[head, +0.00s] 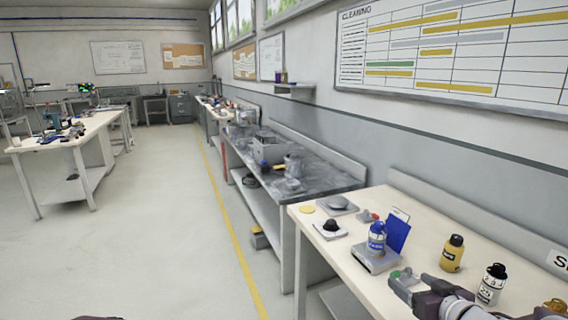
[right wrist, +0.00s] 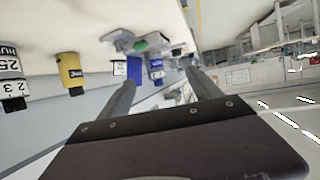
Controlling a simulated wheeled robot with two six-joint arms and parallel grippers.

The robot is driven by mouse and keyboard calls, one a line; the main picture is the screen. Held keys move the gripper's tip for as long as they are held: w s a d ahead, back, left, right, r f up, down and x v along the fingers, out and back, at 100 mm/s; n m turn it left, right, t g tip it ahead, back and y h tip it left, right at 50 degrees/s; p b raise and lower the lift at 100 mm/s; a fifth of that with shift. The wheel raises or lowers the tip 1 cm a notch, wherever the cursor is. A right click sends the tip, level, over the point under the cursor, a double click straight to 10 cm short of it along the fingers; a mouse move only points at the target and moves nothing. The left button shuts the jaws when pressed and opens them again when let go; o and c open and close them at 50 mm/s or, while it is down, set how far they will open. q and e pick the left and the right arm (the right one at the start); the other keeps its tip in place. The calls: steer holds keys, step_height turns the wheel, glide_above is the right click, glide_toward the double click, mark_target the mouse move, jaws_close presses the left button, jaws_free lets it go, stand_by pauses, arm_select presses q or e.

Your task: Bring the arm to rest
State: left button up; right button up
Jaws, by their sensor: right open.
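My right gripper (head: 424,284) is low in the right part of the head view, over the near light-topped bench (head: 350,275). In the right wrist view its two dark fingers (right wrist: 161,77) stand wide apart, with nothing held between them. A blue-labelled bottle (head: 377,240) stands on a grey block (head: 372,259) beyond the gripper. A grey piece with a green spot (head: 401,276) is close to the gripper; I cannot tell if they touch. My left gripper is not in view.
A blue panel (head: 398,232), a yellow bottle (head: 452,253) and a white bottle (head: 490,285) stand near the right arm. Small parts, including a black knob (head: 331,226), lie at the bench's far end. A dark bench (head: 310,176) follows.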

steer(key=w+a+f+g+y, duration=0.15)
steer(key=a+f, duration=0.25)
steer(key=a, duration=1)
steer(key=s+f+m+g+h, duration=0.2)
steer(key=s+f+g+h, duration=0.1)
steer(key=s+f+g, duration=0.95)
arm_select(q)
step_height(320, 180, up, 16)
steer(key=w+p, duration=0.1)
steer(key=p, duration=1.5)
arm_select(e)
steer(key=s+r+t, duration=0.1)
steer(key=s+r, duration=0.2)
steer(key=r, duration=0.5)
steer(key=s+r, duration=0.2)
steer(key=r, duration=0.6)
steer(key=shift+s+d+t, duration=0.3)
steer(key=shift+s+t, duration=0.1)
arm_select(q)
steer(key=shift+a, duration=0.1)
arm_select(e)
steer(key=shift+c, duration=0.3)
